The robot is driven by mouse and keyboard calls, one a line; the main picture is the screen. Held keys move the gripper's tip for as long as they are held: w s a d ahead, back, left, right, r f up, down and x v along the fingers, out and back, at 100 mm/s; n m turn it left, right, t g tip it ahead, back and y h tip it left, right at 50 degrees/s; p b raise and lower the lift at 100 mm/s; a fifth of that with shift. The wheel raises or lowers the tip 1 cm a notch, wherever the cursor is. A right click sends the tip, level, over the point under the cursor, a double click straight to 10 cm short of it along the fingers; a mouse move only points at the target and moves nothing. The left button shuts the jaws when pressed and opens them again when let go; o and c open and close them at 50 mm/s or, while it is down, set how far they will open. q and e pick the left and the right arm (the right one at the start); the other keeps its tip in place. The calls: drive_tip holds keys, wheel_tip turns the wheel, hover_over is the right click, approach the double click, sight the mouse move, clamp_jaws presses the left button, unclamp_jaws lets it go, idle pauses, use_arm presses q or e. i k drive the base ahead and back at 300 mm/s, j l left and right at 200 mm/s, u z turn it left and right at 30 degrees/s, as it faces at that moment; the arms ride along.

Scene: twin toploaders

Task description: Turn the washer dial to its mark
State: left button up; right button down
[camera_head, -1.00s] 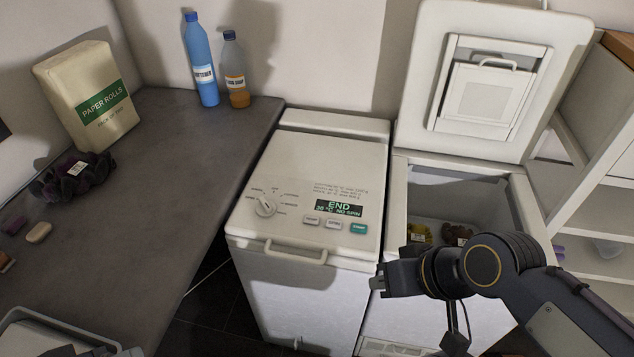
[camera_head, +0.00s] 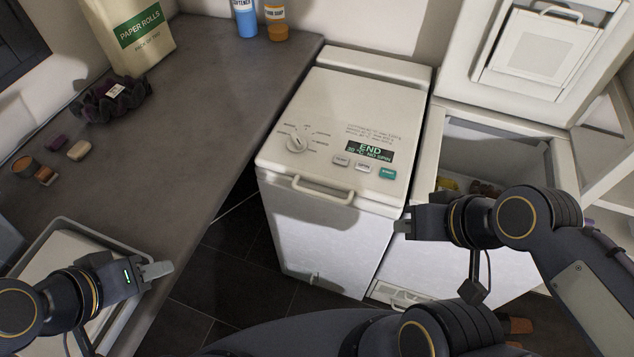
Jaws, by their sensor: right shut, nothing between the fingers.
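The closed washer (camera_head: 350,110) stands in the middle, a white toploader with a front handle. Its dial (camera_head: 297,143) is a round light knob at the left of the top panel, with small labels around it too small to read. The display (camera_head: 369,151) reads "END" and "NO SPIN". My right gripper (camera_head: 402,226) is shut and empty, in front of the washer's right front edge and apart from the dial. My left gripper (camera_head: 158,270) is at lower left over a grey-rimmed tray; whether its fingers are apart is unclear.
A second toploader (camera_head: 505,133) with its lid up and items inside stands at right. The tray (camera_head: 95,236) lies near the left arm. Dark floor shows between.

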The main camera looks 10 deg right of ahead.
sight(296, 144)
drive_tip(key=i+l+u, duration=0.1)
drive_tip(key=l+u, duration=0.6)
drive_tip(key=i+j, duration=0.05)
drive_tip(key=j, duration=0.05)
